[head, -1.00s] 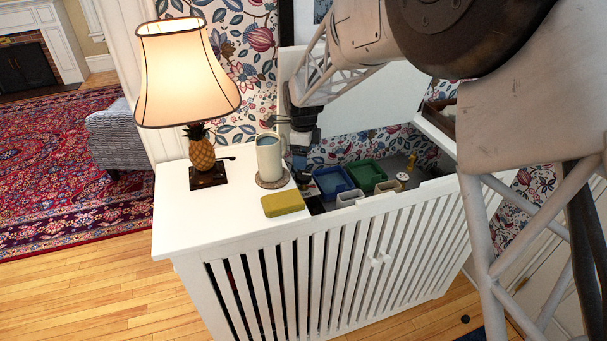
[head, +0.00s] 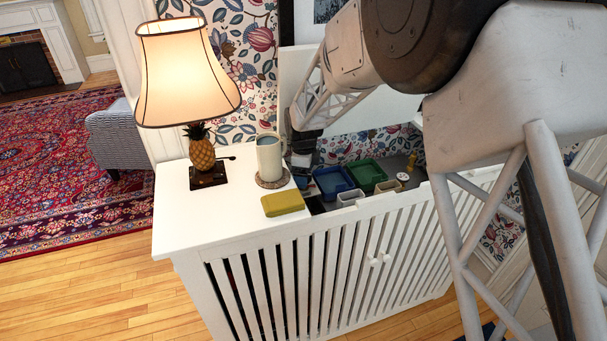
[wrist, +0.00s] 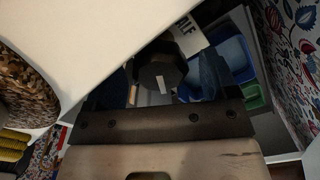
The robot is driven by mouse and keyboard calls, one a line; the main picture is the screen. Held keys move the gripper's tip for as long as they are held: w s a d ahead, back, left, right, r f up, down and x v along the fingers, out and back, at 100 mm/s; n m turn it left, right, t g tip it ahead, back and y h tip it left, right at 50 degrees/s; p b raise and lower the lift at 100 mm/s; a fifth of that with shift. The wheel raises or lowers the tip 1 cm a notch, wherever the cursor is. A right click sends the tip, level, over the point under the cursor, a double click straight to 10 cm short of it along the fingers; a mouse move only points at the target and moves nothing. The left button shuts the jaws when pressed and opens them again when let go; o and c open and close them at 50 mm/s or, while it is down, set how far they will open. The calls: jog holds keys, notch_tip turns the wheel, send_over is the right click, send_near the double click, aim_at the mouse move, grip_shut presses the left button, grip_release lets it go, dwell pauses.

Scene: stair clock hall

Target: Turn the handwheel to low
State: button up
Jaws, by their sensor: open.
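The handwheel is a dark, many-sided knob (wrist: 160,74) with a white mark on its face, in the wrist view. A white label (wrist: 186,38) beyond it shows letters that look like "ALF", partly covered. My gripper (wrist: 160,88) is open, with one dark finger on each side of the knob; I cannot tell whether they touch it. The handwheel cannot be made out there.
The white slatted cabinet (head: 205,228) carries a lit pineapple lamp (head: 201,152), a mug (head: 269,157) on a coaster (head: 271,181) and a yellow-green sponge (head: 283,203), close to my gripper. Blue (head: 333,183) and green (head: 367,175) bins stand right in the well.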

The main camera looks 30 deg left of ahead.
jog(key=shift+f, duration=0.15)
jog(key=c, duration=0.9)
jog(key=shift+n, duration=2.2)
jog(key=o, duration=0.9)
